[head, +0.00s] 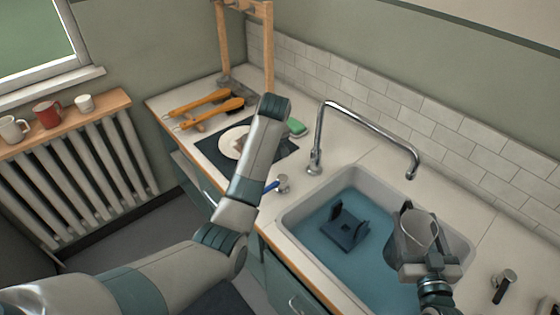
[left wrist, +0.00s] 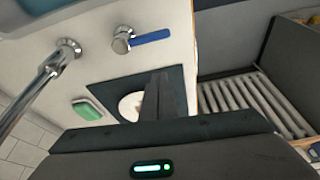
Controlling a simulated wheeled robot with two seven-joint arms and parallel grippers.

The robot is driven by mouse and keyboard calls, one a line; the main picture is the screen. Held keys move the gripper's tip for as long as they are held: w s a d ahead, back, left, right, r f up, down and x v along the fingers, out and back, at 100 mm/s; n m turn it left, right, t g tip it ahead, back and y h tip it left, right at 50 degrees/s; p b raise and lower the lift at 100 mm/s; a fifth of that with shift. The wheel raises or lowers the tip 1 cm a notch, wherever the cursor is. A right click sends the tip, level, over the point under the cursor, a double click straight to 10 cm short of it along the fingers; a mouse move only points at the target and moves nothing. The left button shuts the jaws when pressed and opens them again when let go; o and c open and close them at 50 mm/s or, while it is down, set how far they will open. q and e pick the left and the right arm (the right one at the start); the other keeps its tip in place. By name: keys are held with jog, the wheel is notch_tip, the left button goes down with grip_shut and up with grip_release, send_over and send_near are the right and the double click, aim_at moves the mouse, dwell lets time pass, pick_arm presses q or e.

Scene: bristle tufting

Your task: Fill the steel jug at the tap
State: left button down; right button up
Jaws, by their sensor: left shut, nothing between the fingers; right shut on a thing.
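The steel jug (head: 414,236) is over the right part of the sink, its open mouth up, below the spout end of the chrome tap (head: 360,118) in the picture. My right gripper (head: 426,262) is shut on it. No water stream shows, and I cannot tell how full the jug is. A chrome valve with a blue lever (head: 271,187) stands left of the sink; the lever also shows in the left wrist view (left wrist: 152,38). My left gripper (left wrist: 160,78) is shut and empty, above the dark mat and apart from the lever.
The sink (head: 290,221) has a blue bottom with a dark blue bracket (head: 346,228) in it. A plate (head: 231,141) lies on a dark mat, near a green sponge (head: 297,127). Orange-handled tools (head: 200,101) and a wooden frame (head: 268,50) are behind. A dark-handled valve (head: 503,286) is right.

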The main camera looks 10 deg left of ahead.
dwell(0.6)
